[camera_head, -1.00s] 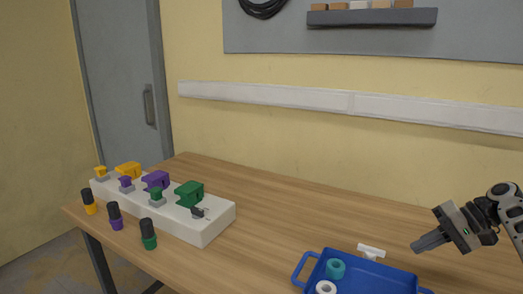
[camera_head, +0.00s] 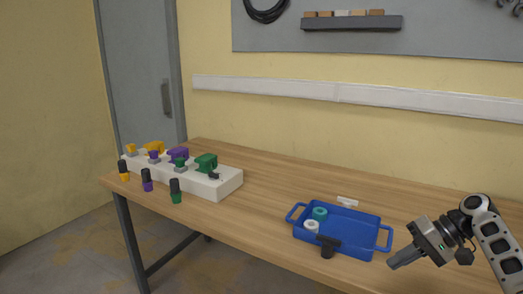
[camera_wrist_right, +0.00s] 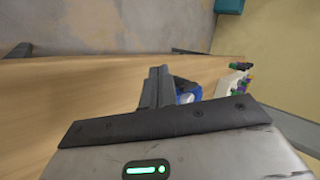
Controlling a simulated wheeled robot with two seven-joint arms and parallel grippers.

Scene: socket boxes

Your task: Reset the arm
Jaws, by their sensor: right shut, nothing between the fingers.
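My right gripper (camera_head: 393,264) is at the lower right of the head view, in front of the blue tray's right end and apart from it. Its fingers are shut with nothing between them. In the right wrist view the closed fingers (camera_wrist_right: 155,88) point over the wooden table, with part of the blue tray behind them. My left gripper is in neither view.
A wooden table (camera_head: 270,206) holds a white block (camera_head: 229,183) with yellow, purple and green sockets, and several dark-topped plugs beside it. The blue tray (camera_head: 372,218) holds a teal ring (camera_head: 320,213), a white ring (camera_head: 311,226) and a black T-shaped piece (camera_head: 328,244).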

